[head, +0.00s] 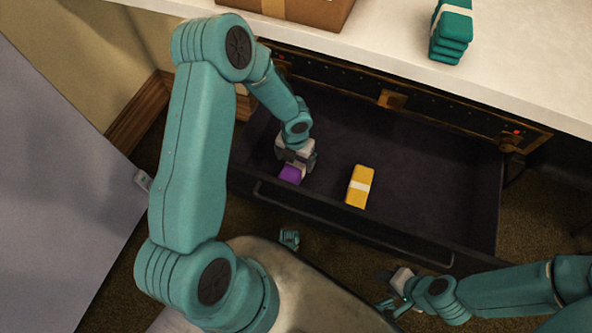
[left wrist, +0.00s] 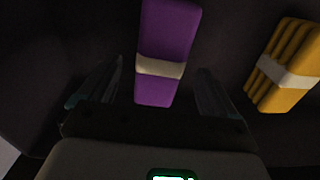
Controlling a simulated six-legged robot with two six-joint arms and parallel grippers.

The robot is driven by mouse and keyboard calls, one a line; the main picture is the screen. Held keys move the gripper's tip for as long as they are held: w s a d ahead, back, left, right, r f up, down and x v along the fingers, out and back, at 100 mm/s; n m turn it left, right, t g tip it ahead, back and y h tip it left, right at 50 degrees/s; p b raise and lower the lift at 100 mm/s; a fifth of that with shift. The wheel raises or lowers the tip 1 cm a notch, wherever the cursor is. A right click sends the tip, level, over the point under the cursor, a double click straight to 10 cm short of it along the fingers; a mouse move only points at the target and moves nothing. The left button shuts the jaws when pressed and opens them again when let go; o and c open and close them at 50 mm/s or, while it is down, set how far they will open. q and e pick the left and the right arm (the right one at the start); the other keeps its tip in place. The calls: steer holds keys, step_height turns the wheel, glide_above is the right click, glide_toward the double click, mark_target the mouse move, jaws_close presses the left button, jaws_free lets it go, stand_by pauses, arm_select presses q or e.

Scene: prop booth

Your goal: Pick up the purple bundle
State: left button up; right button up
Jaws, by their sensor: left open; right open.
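The purple bundle (head: 291,174) lies in the open dark drawer, near its front left, partly hidden by my left gripper in the head view. In the left wrist view the purple bundle (left wrist: 167,45) has a pale band around it. My left gripper (head: 297,160) is directly over it, open. In the left wrist view its two fingers stand on either side of the bundle's near end (left wrist: 157,88), with gaps visible. I cannot tell how far above it they are. My right gripper (head: 394,296) is open and empty, outside the drawer in front.
A yellow bundle (head: 359,187) with a pale band lies to the right in the same drawer (head: 430,185). The drawer's right side is clear.

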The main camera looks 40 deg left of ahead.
arm_select(q)
step_height(320, 180, down, 5)
steer(key=b, duration=0.3)
steer(key=shift+r, duration=0.1)
steer(key=shift+f, duration=0.3)
steer(key=shift+r, duration=0.15)
steer(key=c, duration=1.2)
